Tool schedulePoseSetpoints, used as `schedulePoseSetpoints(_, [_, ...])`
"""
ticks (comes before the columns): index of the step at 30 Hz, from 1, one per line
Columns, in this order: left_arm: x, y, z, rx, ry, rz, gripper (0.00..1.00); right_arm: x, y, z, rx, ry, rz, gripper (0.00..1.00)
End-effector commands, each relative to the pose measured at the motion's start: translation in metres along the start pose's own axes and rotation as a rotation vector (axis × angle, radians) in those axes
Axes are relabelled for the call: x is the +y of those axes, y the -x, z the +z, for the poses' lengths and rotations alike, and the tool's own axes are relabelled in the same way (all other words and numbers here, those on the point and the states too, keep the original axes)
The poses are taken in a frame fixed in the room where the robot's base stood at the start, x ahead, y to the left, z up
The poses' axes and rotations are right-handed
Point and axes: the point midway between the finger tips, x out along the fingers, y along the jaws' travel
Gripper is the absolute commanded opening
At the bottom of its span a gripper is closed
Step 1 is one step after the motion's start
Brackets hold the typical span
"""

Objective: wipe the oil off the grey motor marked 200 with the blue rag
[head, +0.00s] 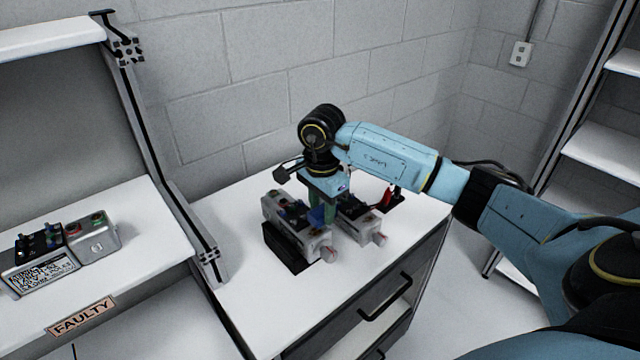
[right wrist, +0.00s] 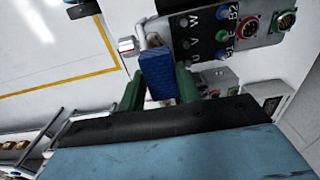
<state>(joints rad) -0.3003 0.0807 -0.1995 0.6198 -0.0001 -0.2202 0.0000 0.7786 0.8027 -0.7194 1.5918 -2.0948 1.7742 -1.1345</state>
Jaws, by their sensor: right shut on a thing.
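My right gripper (head: 318,212) is over the white cabinet top, low between two grey motors. In the right wrist view its green fingers (right wrist: 159,90) are shut on the blue rag (right wrist: 157,74), a folded textured pad. One grey motor (head: 287,226) is at the left on a black base, with its shaft end toward the front. The other grey motor (head: 358,217) is just right of the gripper. The right wrist view shows a motor face (right wrist: 212,42) with coloured terminals close to the rag; I cannot tell if they touch. No 200 mark or oil is readable. My left gripper is out of view.
A white shelf (head: 130,255) at the left bears a FAULTY label (head: 82,316) and grey control units (head: 92,237). A red item (head: 387,196) stands behind the right motor. The cabinet top (head: 245,290) is clear at the front left. A block wall closes the back.

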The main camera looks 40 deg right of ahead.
Motion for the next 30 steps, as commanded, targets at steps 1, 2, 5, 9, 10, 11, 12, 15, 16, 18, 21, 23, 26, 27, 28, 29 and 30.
schedulePoseSetpoints(1, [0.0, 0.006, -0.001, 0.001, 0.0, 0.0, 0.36, 0.0, 0.008, -0.001, 0.0, -0.001, -0.001, 0.08])
schedulePoseSetpoints(2, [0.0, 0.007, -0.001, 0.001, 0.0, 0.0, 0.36, 0.0, 0.011, -0.001, 0.0, -0.003, -0.002, 0.08])
schedulePoseSetpoints(5, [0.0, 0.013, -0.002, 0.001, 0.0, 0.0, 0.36, 0.001, 0.02, -0.003, 0.001, -0.006, -0.002, 0.08])
schedulePoseSetpoints(9, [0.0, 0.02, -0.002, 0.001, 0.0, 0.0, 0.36, 0.002, 0.032, -0.003, 0.0, -0.007, -0.002, 0.08])
schedulePoseSetpoints(10, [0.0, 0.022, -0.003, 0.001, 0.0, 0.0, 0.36, 0.003, 0.035, -0.004, 0.0, -0.008, -0.001, 0.08])
schedulePoseSetpoints(11, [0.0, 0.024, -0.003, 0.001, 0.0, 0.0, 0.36, 0.003, 0.037, -0.004, 0.0, -0.008, -0.002, 0.08])
schedulePoseSetpoints(12, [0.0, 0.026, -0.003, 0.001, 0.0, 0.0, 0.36, 0.003, 0.041, -0.004, 0.0, -0.009, -0.002, 0.08])
schedulePoseSetpoints(15, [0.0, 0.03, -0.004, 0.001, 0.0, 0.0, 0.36, 0.004, 0.049, -0.005, 0.001, -0.012, -0.002, 0.08])
schedulePoseSetpoints(16, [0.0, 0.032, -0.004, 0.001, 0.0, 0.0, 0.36, 0.004, 0.051, -0.006, 0.001, -0.013, -0.002, 0.08])
schedulePoseSetpoints(18, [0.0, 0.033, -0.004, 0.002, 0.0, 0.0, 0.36, 0.005, 0.054, -0.006, 0.001, -0.014, -0.002, 0.08])
schedulePoseSetpoints(21, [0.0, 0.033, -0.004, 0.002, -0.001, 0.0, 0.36, 0.005, 0.055, -0.006, 0.0, -0.014, -0.001, 0.08])
schedulePoseSetpoints(23, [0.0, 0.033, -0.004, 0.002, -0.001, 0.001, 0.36, 0.005, 0.054, -0.006, 0.0, -0.014, -0.001, 0.08])
schedulePoseSetpoints(26, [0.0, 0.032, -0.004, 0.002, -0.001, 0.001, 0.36, 0.005, 0.054, -0.006, 0.0, -0.014, -0.001, 0.08])
schedulePoseSetpoints(27, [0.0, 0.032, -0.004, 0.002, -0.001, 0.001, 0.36, 0.005, 0.054, -0.006, 0.0, -0.014, -0.001, 0.08])
schedulePoseSetpoints(28, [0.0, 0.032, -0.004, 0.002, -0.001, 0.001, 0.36, 0.005, 0.054, -0.006, 0.0, -0.014, -0.001, 0.08])
schedulePoseSetpoints(29, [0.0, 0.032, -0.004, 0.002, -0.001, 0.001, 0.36, 0.005, 0.054, -0.006, 0.0, -0.014, -0.001, 0.08])
schedulePoseSetpoints(30, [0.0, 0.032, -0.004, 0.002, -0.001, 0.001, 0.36, 0.005, 0.054, -0.006, 0.0, -0.014, -0.001, 0.08])
